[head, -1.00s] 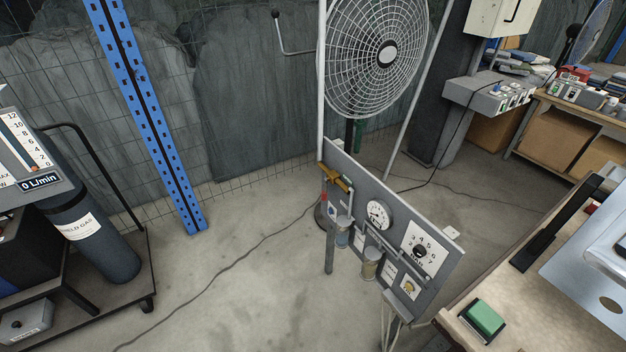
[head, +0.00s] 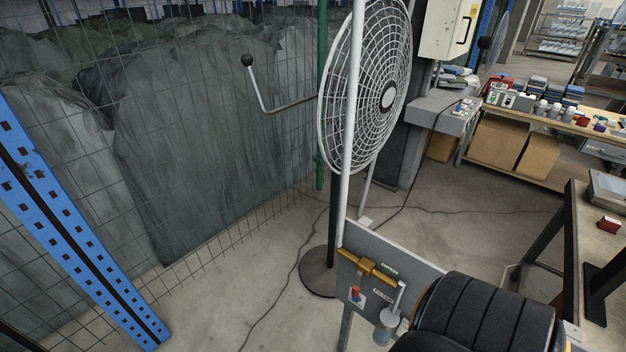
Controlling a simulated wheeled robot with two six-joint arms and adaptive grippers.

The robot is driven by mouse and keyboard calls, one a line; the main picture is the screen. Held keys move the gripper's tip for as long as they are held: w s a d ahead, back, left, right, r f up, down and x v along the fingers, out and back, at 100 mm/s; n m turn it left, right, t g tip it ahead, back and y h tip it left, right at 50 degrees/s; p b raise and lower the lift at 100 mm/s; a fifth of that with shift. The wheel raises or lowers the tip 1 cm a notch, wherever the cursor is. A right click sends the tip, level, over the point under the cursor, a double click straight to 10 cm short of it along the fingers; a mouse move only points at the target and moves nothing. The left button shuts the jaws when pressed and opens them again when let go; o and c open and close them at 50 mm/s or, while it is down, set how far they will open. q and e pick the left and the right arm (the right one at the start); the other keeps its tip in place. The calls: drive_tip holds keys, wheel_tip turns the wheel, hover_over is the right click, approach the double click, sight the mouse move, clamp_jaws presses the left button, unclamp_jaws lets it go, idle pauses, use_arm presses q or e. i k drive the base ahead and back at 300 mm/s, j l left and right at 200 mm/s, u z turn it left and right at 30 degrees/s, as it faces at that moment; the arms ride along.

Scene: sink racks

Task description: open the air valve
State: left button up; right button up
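The air valve (head: 370,265) is a brass fitting on the upper left of a grey panel (head: 410,263), low in the picture right of centre. A small red part (head: 356,291) hangs below the brass fitting's left end; I cannot tell clearly how it is turned. A small green label sits right of the brass, and a pale label is below it. A clear-bowled unit (head: 387,322) hangs below the valve. A black ribbed part of my own body covers the panel's lower right, hiding the gauge and dial. Neither gripper is in view.
A large fan (head: 375,85) on a round base (head: 320,270) stands just behind the panel. A blue perforated post (head: 75,235) is at left before a wire fence. A bench (head: 600,235) is at right. Cables cross the floor.

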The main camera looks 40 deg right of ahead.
sight(355, 291)
drive_tip(key=i+z, duration=0.25)
drive_tip(key=i, duration=0.3)
drive_tip(key=i+j+z, duration=0.1)
drive_tip(key=i+z, duration=0.15)
drive_tip(key=i, duration=0.3)
drive_tip(key=i+j+z, duration=0.25)
drive_tip(key=i, duration=0.25)
drive_tip(key=i+z, duration=0.15)
drive_tip(key=z, duration=0.25)
drive_tip(key=i+z, duration=0.15)
drive_tip(key=z, duration=0.3)
drive_tip(key=i+j+z, duration=0.15)
drive_tip(key=z, duration=0.25)
drive_tip(key=i+j+z, duration=0.15)
drive_tip(key=z, duration=0.25)
drive_tip(key=i+j+z, duration=0.1)
drive_tip(key=z, duration=0.3)
drive_tip(key=i+j+z, duration=0.1)
drive_tip(key=z, duration=0.4)
drive_tip(key=j+z, duration=0.3)
drive_tip(key=z, duration=0.2)
drive_tip(key=j+z, duration=0.25)
drive_tip(key=z, duration=0.2)
drive_tip(key=j+z, duration=0.2)
drive_tip(key=z, duration=0.3)
drive_tip(key=j+z, duration=0.25)
drive_tip(key=z, duration=0.25)
drive_tip(key=k+l, duration=0.05)
